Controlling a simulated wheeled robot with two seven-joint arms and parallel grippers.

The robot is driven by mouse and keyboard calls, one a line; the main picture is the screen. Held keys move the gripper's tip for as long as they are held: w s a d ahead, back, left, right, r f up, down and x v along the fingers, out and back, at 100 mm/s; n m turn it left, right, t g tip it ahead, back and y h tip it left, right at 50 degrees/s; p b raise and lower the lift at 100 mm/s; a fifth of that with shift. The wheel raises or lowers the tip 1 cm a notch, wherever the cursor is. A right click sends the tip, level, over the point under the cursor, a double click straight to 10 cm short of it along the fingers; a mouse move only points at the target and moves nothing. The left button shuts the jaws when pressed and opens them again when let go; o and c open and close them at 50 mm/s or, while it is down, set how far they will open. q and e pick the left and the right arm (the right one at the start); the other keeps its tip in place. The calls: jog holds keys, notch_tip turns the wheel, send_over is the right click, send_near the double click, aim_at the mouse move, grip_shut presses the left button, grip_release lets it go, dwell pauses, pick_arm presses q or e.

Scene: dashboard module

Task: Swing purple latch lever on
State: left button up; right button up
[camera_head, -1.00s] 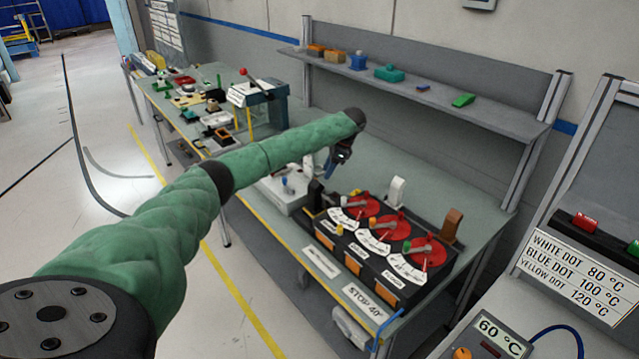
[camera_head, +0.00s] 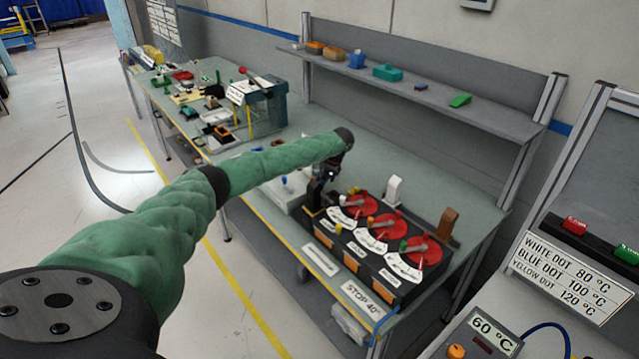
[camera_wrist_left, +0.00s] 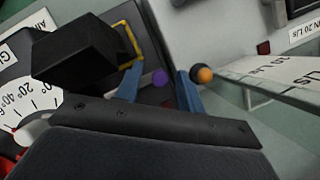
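The purple knob (camera_wrist_left: 160,77) of the latch lever shows in the left wrist view as a small round ball. It lies between the two blue fingers of my left gripper (camera_wrist_left: 161,88), which stand apart with a gap on each side. I cannot tell whether the fingers are level with it in depth. The lever's arm is hidden. In the head view my left gripper (camera_head: 322,184) is down at the left end of the dial module (camera_head: 375,262), beside its black block. The purple knob cannot be made out there. My right gripper is in neither view.
An orange and black knob (camera_wrist_left: 202,75) sits close to the right-hand finger in the wrist view. A black block (camera_wrist_left: 80,52) is near the other finger. In the head view a white box (camera_head: 283,192) stands left of the module.

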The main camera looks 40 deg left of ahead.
pick_arm(q)
grip_shut()
